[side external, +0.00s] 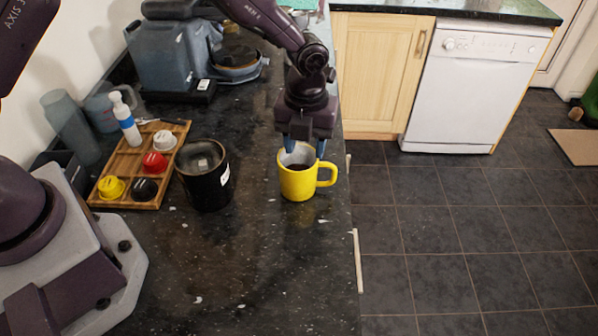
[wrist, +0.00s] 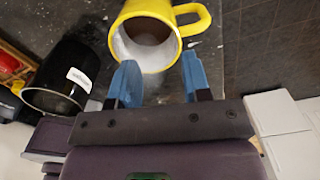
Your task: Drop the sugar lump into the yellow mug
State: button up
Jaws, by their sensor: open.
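The yellow mug (side external: 297,187) stands upright on the dark counter, its handle to the right. It also shows in the wrist view (wrist: 177,59), with a white inside and brown contents. My gripper (side external: 304,148) points down at the mug's rim, its blue fingers apart. In the wrist view my gripper (wrist: 160,78) is open with nothing between the fingers, and the fingertips overlap the mug's near rim. I cannot tell whether they touch it. I cannot make out a separate sugar lump; a pale greyish shape shows inside the black pot (side external: 207,190), too unclear to name.
The black pot, with a white label, stands left of the mug. A wooden tray (side external: 169,189) holds several coloured capsule-like items and a white bottle (side external: 126,121). A grey-blue appliance (side external: 163,55) stands behind. The counter's right edge is close to the mug handle; the front counter is clear.

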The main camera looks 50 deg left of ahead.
notch_tip(320, 180, up, 12)
dwell(0.3)
jog(key=s+a+r+n+t, duration=0.2)
jog(key=s+a+r+n, duration=0.2)
jog(key=s+n, duration=0.3)
jog(key=s+a+r+n+t, duration=0.1)
jog(key=s+a+r+n, duration=0.3)
jog(key=s+n, duration=0.4)
jog(key=s+a+r+n+t, duration=0.2)
jog(key=s+a+r+n, duration=0.2)
jog(key=s+n, duration=0.4)
jog(key=n, duration=0.6)
jog(key=shift+r+t, duration=0.15)
jog(key=shift+t, duration=0.15)
